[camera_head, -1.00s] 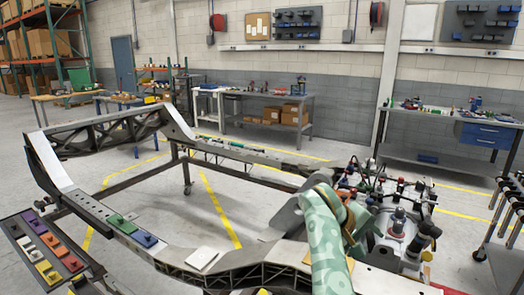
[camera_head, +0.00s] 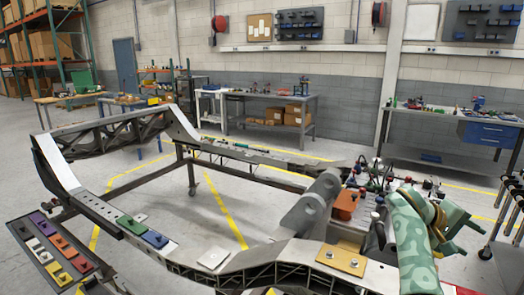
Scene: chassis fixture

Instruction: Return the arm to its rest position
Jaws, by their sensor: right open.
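My right arm, green with a mottled pattern and gold parts, rises from the bottom right in the head view. My left gripper is not in view.
A grey bracket (camera_head: 308,212) and an orange block (camera_head: 345,206) stand left of the arm. A gold plate (camera_head: 340,259) lies in front. A tray of coloured blocks (camera_head: 50,252) is at lower left. A black rack (camera_head: 508,225) stands at right.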

